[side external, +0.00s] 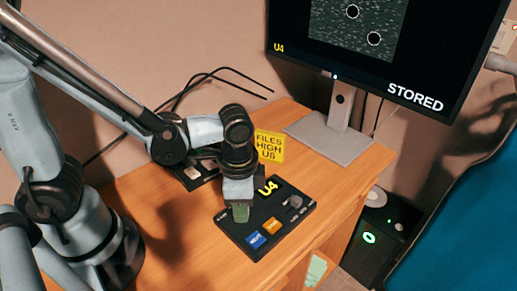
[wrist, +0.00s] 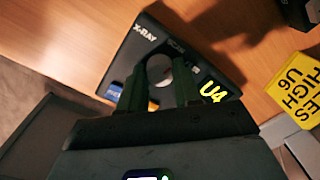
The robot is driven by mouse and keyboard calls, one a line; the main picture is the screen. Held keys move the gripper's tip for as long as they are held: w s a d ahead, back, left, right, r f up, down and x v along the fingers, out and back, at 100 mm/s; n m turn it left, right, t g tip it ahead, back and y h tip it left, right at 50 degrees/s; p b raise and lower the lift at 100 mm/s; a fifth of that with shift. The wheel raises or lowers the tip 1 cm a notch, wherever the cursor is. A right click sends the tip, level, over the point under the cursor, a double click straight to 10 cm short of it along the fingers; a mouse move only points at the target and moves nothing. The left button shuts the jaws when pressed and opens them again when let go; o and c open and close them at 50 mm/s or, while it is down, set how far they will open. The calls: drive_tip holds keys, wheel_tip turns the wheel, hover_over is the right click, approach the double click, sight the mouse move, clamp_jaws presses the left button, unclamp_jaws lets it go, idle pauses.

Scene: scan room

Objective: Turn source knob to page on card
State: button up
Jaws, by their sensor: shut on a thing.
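My gripper (side external: 240,212) points down onto the left part of a black control panel (side external: 285,227). In the wrist view its two dark green fingers (wrist: 160,72) are shut on a round grey-white knob (wrist: 159,66); the side view hides this knob behind the fingers. The knob's pointer cannot be made out. A lit yellow readout (side external: 268,187) on the panel reads U4. The yellow card (side external: 269,146) behind the panel reads "FILES HIGH U6". The monitor (side external: 460,45) shows U4 at lower left and "STORED" at lower right.
The panel also has a blue button (side external: 256,240), an orange button (side external: 272,227) and a grey knob (side external: 295,201). A dark device (side external: 193,174) lies behind my gripper. The monitor stand (side external: 328,137) stands at the back right. Bare wood shows left of the panel.

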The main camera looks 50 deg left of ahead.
drive_tip(key=m, duration=0.4)
drive_tip(key=shift+m, duration=2)
drive_tip(key=o, duration=1.1)
drive_tip(key=shift+c, duration=0.2)
drive_tip(key=shift+r, duration=0.1)
wheel_tip(320, 180, up, 12)
drive_tip(key=shift+s, duration=0.35)
